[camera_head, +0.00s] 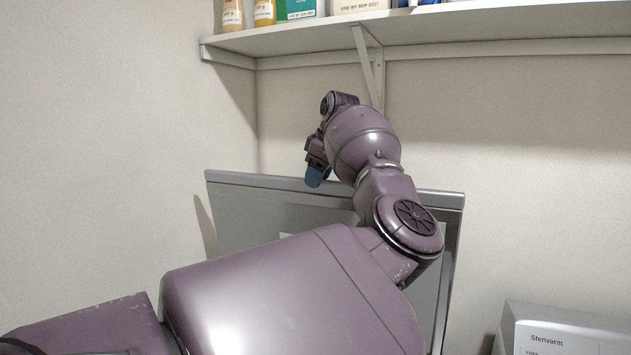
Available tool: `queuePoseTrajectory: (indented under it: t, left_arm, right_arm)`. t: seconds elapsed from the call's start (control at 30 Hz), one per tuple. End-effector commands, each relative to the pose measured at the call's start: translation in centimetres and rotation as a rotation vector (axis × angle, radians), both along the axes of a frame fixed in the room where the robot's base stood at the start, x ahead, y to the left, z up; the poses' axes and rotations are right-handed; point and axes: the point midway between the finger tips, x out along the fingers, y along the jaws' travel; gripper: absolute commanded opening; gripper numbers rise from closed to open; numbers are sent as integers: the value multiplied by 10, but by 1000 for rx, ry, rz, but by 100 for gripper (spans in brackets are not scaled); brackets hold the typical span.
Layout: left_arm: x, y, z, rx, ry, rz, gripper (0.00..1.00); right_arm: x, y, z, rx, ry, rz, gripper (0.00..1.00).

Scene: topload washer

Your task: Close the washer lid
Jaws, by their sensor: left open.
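The washer lid (245,212) is a grey metal panel standing raised in front of the back wall. My left arm reaches across the view from the lower left and hides much of the lid. My left gripper (318,174) is at the lid's top edge, left of its middle, with a blue fingertip pointing down. I cannot tell whether the fingertip touches the lid. The gripper holds nothing that I can see. The washer's body below the lid is hidden by my arm. My right gripper is not in view.
A white wall shelf (480,22) with bottles (233,14) and boxes (300,9) runs above my arm, held by a bracket (366,60). A bare wall is close on the left.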

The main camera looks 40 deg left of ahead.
Motion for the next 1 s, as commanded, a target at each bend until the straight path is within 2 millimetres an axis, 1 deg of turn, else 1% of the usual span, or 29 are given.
queuePoseTrajectory:
  t: [0.1,0.2,0.57,0.67,0.7,0.87,0.9,1.0]
  left_arm:
    - [0,5,-12,-2,1,1,48]
    - [1,8,-18,-1,0,0,48]
    - [1,10,-22,0,-1,0,48]
    - [1,10,-22,0,-1,0,34]
    - [1,10,-22,0,-1,0,28]
    - [1,10,-21,0,-1,0,3]
    - [1,10,-21,0,-1,0,0]
    - [1,10,-21,0,-1,0,0]
  right_arm:
    - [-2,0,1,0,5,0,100]
    - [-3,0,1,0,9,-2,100]
    - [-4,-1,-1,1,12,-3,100]
    - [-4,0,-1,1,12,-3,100]
    - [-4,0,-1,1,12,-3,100]
    - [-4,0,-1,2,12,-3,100]
    - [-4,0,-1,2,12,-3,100]
    - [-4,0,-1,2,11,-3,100]
